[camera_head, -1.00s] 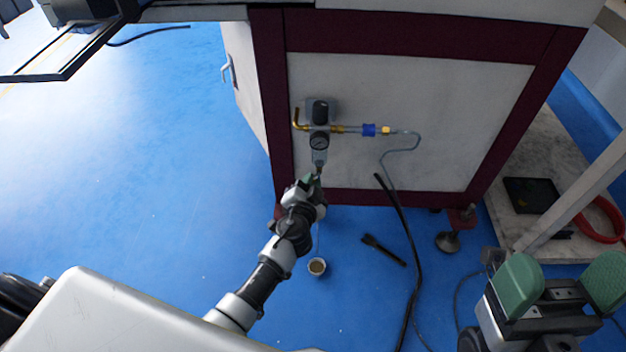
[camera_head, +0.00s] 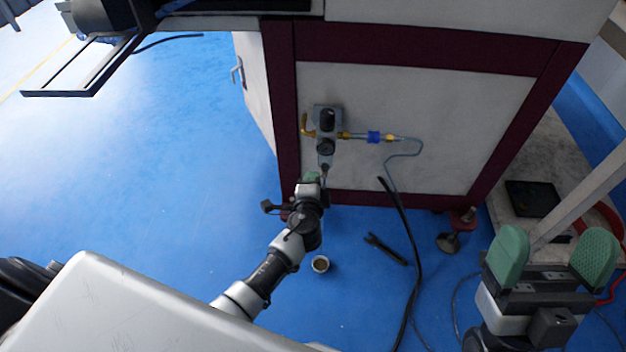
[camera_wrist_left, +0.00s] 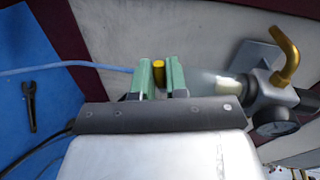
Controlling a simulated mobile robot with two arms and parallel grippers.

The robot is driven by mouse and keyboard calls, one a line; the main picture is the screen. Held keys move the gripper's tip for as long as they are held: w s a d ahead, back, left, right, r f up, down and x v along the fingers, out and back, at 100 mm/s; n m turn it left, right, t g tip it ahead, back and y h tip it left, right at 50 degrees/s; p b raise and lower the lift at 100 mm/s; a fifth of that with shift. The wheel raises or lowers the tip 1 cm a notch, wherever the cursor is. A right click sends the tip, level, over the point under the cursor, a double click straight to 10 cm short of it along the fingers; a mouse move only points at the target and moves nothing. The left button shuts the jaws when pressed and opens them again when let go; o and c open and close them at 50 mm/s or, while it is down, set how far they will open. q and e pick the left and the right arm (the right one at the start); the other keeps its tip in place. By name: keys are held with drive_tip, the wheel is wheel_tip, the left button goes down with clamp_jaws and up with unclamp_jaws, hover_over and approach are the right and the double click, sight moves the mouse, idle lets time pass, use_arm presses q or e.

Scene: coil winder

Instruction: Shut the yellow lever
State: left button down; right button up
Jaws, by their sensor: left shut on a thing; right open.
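A small yellow piece (camera_wrist_left: 159,72), which looks like the lever, sits between the green fingertips of my left gripper (camera_wrist_left: 160,78) in the left wrist view. The gripper is shut on it. Only part of the piece shows between the fingers. In the head view my left gripper (camera_head: 313,177) is just below the regulator (camera_head: 326,122) on the cabinet front, and its fingers and wrist hide the lever. The regulator's clear bowl (camera_wrist_left: 222,82) is beside the fingers in the wrist view. My right gripper (camera_head: 553,262) is open and empty at the lower right.
A brass elbow (camera_head: 305,126) and a pipe with a blue fitting (camera_head: 373,137) flank the regulator. The floor at left is clear.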

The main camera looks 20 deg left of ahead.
idle(0.3)
use_arm(q)
drive_tip(key=c, duration=1.1)
unclamp_jaws()
drive_tip(key=shift+c, duration=0.2)
drive_tip(key=shift+r, duration=0.1)
